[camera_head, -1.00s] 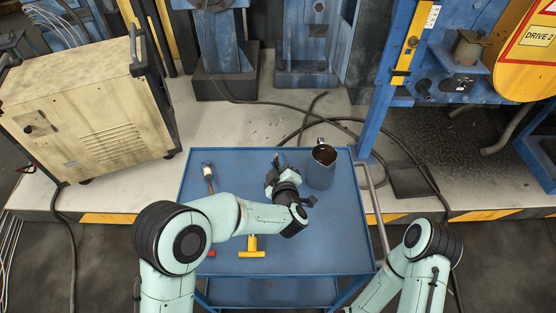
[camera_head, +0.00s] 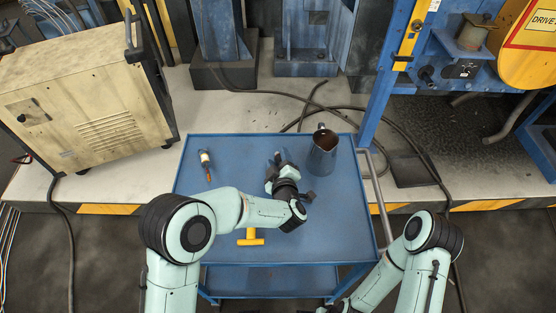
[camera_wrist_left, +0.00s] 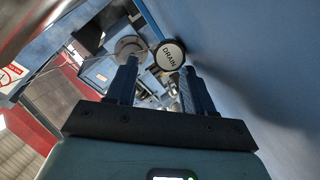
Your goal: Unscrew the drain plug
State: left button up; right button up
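A round black disc with a white face lettered DRAIN (camera_wrist_left: 169,56) shows in the left wrist view, just beyond my fingertips and closer to the right-hand finger. I cannot tell what it is fixed to. My left gripper (camera_head: 274,168) is low over the blue cart top (camera_head: 335,215); in the wrist view its two fingers (camera_wrist_left: 158,82) stand apart with nothing between them. The disc cannot be made out in the head view. My right arm (camera_head: 420,255) is at the lower right; its gripper is not clearly visible.
A dark metal jug (camera_head: 322,157) stands right of my left gripper. A small bottle with an orange tip (camera_head: 205,162) and a yellow T-handle (camera_head: 250,238) lie on the cart. A beige cabinet (camera_head: 85,105) stands left. Hoses (camera_head: 405,140) lie on the floor behind.

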pick_arm(q)
jog(key=shift+s+f, duration=0.1)
jog(key=shift+f, duration=0.05)
jog(key=shift+s, duration=0.2)
jog(key=v, duration=1.3)
jog(key=shift+w+r, duration=0.1)
jog(key=shift+r, duration=0.15)
